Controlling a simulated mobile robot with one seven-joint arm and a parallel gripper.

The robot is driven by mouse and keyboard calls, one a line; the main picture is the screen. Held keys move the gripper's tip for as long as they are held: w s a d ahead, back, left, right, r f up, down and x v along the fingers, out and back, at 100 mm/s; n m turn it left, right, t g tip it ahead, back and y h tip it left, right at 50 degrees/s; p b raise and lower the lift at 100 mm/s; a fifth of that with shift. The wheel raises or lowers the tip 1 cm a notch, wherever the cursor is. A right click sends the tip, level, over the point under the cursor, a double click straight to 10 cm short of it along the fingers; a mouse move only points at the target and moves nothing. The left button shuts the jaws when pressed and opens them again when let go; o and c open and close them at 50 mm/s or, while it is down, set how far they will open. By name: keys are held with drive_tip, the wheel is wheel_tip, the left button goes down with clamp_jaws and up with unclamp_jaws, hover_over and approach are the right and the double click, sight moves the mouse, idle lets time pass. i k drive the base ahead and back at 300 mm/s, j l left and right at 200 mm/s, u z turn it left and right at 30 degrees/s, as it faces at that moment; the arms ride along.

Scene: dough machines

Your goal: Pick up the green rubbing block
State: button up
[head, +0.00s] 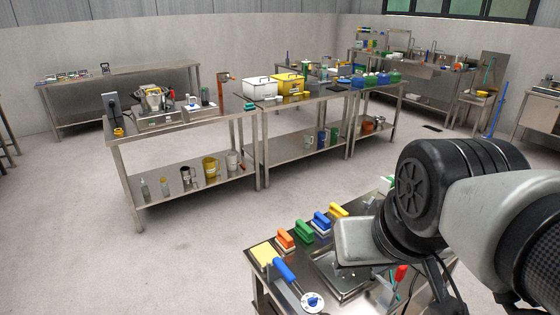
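The green rubbing block (303,232) lies on the near metal table, in a row between an orange block (286,239) on its left and a blue block (322,222) on its right. It has a green handle over a pale base. A yellow block (340,211) is farther along the row. Nothing holds the green block. My arm reaches in from the right over this table, and a light grey part of it is just right of the row. No fingers of my gripper can be seen.
A yellow-topped pad (263,253) and a blue-handled tool (285,270) lie at the near table's (262,290) left end. My arm covers much of its right side. A long metal workbench (190,134) with containers stands behind, with open floor (190,255) between.

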sight(303, 232)
drive_tip(key=k+j+z, duration=0.1)
drive_tip(key=j, duration=0.25)
drive_tip(key=k+j+z, duration=0.1)
drive_tip(key=j, duration=0.25)
drive_tip(key=k+j, duration=0.1)
drive_tip(key=j, duration=0.25)
drive_tip(key=k+j+z, duration=0.15)
drive_tip(key=j, duration=0.15)
drive_tip(key=i+j+z, duration=0.1)
drive_tip(key=j+z, duration=0.4)
drive_tip(key=j, duration=0.6)
drive_tip(key=i+j+z, duration=0.35)
drive_tip(key=j, duration=0.25)
drive_tip(key=i+j+z, duration=0.2)
drive_tip(key=j, duration=0.15)
drive_tip(key=i+j+z, duration=0.1)
drive_tip(key=i, duration=0.2)
drive_tip(key=i+j+z, duration=0.15)
drive_tip(key=i, duration=0.2)
